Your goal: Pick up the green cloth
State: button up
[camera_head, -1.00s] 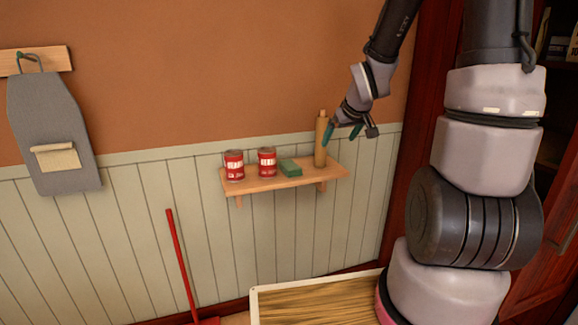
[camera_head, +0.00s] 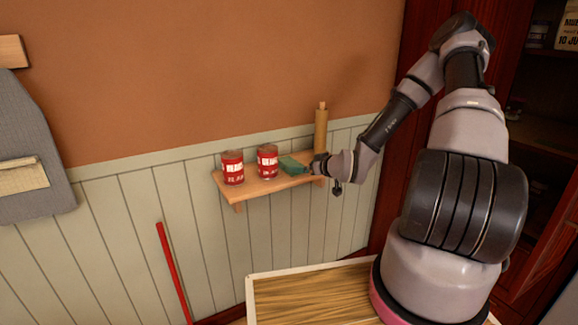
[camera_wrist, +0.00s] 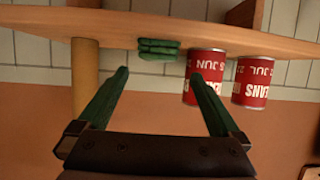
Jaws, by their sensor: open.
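The green cloth (camera_head: 292,162) lies folded on a small wooden shelf (camera_head: 262,187), between a red can and a wooden rolling pin. It also shows in the wrist view (camera_wrist: 158,48), just beyond my fingertips and centred between them in the picture. My gripper (camera_head: 312,167) is at the front right of the shelf, close beside the cloth in the head view. In the wrist view my gripper (camera_wrist: 160,74) has its two green fingers wide apart with nothing held. Whether a finger touches the cloth cannot be told.
Two red cans (camera_head: 232,168) (camera_head: 267,161) stand left of the cloth. The upright rolling pin (camera_head: 321,130) stands to its right, behind my gripper. A red handle (camera_head: 173,270) leans on the wall below, and a white-rimmed tray (camera_head: 250,300) lies low down. A cabinet (camera_head: 540,130) is at right.

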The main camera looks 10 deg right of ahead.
aim_at(295, 165)
jog(key=x, duration=0.9)
jog(key=shift+w, duration=0.4)
jog(key=c, duration=1)
jog(key=shift+o, duration=0.2)
notch_tip(295, 165, up, 18)
